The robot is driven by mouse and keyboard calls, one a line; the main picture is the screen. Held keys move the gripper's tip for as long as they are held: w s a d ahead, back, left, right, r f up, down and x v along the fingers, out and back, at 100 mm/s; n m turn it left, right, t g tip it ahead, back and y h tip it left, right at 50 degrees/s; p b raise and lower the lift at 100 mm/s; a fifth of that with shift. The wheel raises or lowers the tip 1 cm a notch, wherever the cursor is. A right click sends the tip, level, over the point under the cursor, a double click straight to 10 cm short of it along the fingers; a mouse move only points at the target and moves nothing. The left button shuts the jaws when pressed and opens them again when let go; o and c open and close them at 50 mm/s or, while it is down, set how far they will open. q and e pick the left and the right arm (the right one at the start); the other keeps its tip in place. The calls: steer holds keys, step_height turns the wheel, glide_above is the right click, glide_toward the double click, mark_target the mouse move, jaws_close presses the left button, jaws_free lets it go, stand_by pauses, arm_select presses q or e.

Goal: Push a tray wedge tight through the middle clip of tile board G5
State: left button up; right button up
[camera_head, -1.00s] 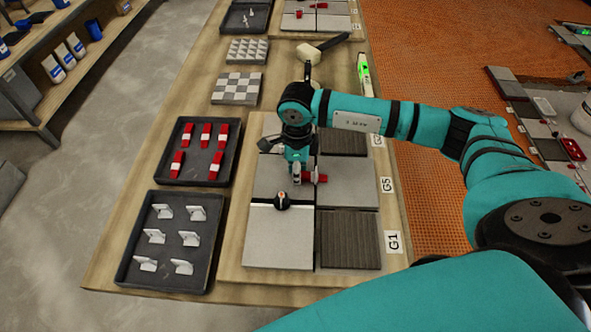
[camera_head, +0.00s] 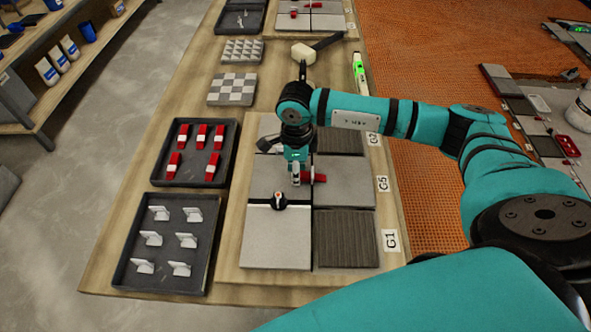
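Tile board G5 (camera_head: 228,267) lies on the bench with pale and dark tiles in two columns. A red wedge (camera_head: 318,178) lies near the seam at the middle of the board. My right gripper (camera_head: 295,182) points down at the wedge's left end, touching or very close to it. Its fingers look narrow from here, and I cannot tell whether they grip the wedge or rest shut against it. The middle clip is hidden by the gripper and wedge. A black tray (camera_head: 229,163) left of the board holds several red wedges. My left gripper is out of view.
A dark tray (camera_head: 124,275) of white clips stands at the front left. A mallet (camera_head: 304,53) and a green-lit level (camera_head: 360,74) lie behind.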

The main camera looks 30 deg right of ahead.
steer(key=shift+o, duration=1.4)
step_height(320, 180, up, 12)
